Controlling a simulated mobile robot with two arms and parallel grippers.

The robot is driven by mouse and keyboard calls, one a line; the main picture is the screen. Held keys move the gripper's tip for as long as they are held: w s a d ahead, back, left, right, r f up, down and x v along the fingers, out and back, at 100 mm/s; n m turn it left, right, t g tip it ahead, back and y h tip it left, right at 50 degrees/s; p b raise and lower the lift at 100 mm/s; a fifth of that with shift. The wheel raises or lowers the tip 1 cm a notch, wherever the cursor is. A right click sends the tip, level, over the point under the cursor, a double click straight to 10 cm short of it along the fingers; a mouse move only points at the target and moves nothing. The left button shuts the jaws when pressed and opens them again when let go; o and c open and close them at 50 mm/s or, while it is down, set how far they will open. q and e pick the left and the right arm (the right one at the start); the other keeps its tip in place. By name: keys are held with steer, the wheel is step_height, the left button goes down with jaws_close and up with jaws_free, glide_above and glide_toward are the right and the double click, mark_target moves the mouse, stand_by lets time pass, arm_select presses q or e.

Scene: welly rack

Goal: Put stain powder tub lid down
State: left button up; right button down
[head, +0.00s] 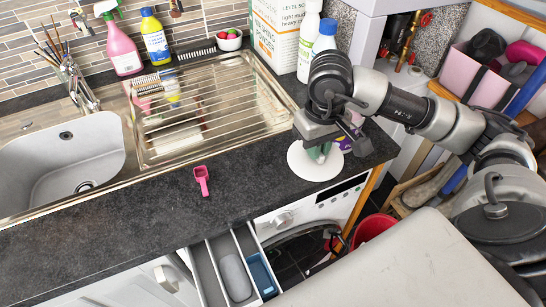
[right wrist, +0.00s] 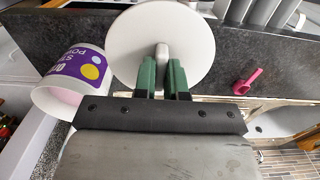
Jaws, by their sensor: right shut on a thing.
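The stain powder tub lid is a white round disc (head: 308,168) with a small knob. In the head view it is at the counter's front edge, below my right gripper (head: 318,150). In the right wrist view the green fingers (right wrist: 163,78) are shut on the knob of the lid (right wrist: 190,40). I cannot tell whether the lid touches the counter. The stain powder tub (right wrist: 70,75) is white with a purple label, open, with pale pink powder inside. It is beside the lid, and my gripper mostly hides it in the head view (head: 345,143). My left gripper is not in view.
A pink scoop (head: 202,180) lies on the dark counter (head: 240,190), with bare counter around it. The sink drainer (head: 215,110) lies behind. Bottles and a box (head: 280,35) stand at the back. An open drawer (head: 222,262) juts out below the counter.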

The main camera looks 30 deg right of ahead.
steer(key=p, duration=0.4)
glide_above(271, 167)
step_height(271, 167, down, 7)
steer(key=shift+r, duration=0.1)
step_height(271, 167, down, 4)
steer(key=shift+r+p, duration=0.1)
steer(key=shift+p, duration=0.55)
steer(key=shift+f, duration=0.2)
steer(key=shift+f, duration=0.1)
steer(key=shift+f+b, duration=0.1)
steer(key=shift+b, duration=0.2)
steer(key=c, duration=1.2)
jaws_free()
